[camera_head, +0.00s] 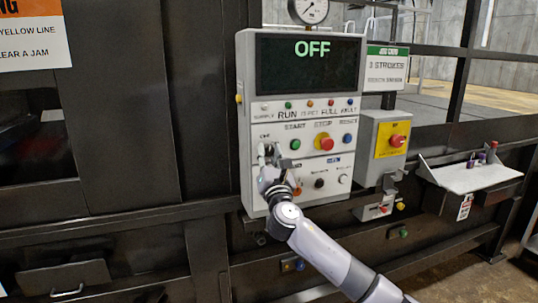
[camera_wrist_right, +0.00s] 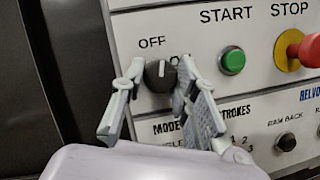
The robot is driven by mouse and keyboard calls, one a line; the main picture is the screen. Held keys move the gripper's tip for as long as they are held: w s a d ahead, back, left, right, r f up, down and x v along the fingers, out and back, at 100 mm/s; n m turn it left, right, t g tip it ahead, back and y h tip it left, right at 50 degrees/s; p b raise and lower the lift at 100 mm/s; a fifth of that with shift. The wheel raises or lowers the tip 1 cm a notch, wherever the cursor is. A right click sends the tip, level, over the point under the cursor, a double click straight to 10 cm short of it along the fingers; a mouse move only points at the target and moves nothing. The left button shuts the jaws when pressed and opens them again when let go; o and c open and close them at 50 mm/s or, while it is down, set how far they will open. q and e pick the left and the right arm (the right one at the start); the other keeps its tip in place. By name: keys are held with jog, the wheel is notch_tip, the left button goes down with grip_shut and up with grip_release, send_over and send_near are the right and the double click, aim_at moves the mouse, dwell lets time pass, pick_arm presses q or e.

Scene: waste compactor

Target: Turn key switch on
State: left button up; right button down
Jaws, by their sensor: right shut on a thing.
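The key switch (camera_wrist_right: 159,76) is a round black knob with a white pointer line, on the white control panel (camera_head: 247,120). The pointer is roughly upright, between the OFF label (camera_wrist_right: 152,42) on its upper left and a partly hidden ON label at its upper right. My right gripper (camera_head: 268,154) is at the panel's left side and covers most of the switch in the head view. In the right wrist view its fingers (camera_wrist_right: 160,72) are on both sides of the knob, closed on it. The panel display (camera_head: 312,50) reads OFF in green. My left gripper is out of view.
A green START button (camera_wrist_right: 232,61) and a red STOP button (camera_wrist_right: 309,50) on a yellow base are right of the switch. Small selectors and buttons sit below. A grey box with a red knob (camera_head: 397,141) is right of the panel. A small shelf (camera_head: 470,176) juts out further right.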

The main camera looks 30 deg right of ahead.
jog(key=m+g+h, duration=0.1)
jog(key=m, duration=0.2)
jog(key=m+g+p, duration=0.1)
jog(key=m, duration=0.2)
jog(key=shift+a+r+h, duration=0.15)
jog(key=shift+h, duration=0.25)
jog(key=m+g+p, duration=0.1)
jog(key=m+g, duration=0.1)
jog(key=m, duration=0.3)
jog(key=shift+m+p, duration=0.3)
jog(key=shift+p, duration=0.05)
jog(key=c, duration=1.3)
grip_release()
